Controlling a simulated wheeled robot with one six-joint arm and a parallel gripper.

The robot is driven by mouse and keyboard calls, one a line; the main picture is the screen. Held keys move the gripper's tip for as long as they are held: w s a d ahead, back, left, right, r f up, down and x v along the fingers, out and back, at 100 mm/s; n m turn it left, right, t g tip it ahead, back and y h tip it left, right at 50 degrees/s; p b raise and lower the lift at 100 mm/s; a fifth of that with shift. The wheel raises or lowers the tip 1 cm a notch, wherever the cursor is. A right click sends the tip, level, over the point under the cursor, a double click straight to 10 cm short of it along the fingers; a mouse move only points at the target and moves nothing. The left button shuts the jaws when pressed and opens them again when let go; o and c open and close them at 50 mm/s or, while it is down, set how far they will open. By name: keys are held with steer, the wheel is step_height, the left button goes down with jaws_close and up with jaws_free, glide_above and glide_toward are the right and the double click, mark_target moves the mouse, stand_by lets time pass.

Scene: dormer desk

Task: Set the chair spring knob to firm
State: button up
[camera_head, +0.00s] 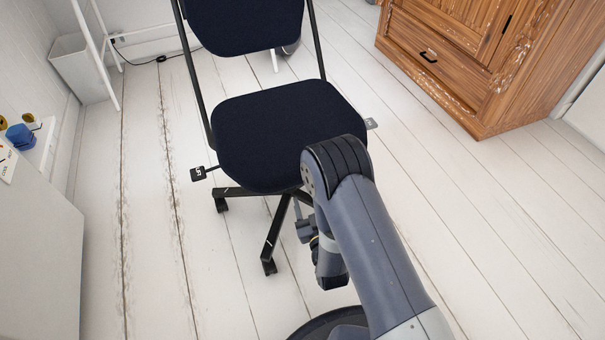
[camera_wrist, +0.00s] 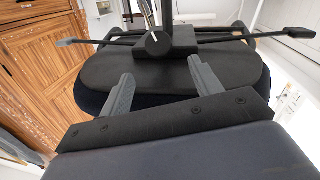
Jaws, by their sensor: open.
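The office chair's dark seat (camera_head: 285,130) shows in the head view, with the spring knob out of sight. In the wrist view the seat's underside (camera_wrist: 180,75) faces me. The knob (camera_wrist: 157,44) is a round black dial under the seat at upper centre. Its short white mark points up and slightly left in that picture. No firm or soft label is readable. My gripper (camera_wrist: 161,68) is open and empty; its two grey fingers point toward the knob from either side, apart from it. In the head view my arm partly hides the gripper below the seat's front edge.
In the head view a lever with a black tag (camera_head: 198,174) sticks out left of the seat, and a grey paddle (camera_head: 371,123) sticks out right. The chair's leg (camera_head: 272,240) reaches forward. A wooden cabinet (camera_head: 470,60) stands back right. Floor right is clear.

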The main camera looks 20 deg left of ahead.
steer(key=b+x, duration=0.3)
steer(key=x, duration=0.7)
steer(key=shift+w+a, duration=0.2)
steer(key=shift+w, duration=0.05)
steer(key=shift+c, duration=0.4)
steer(key=c, duration=0.9)
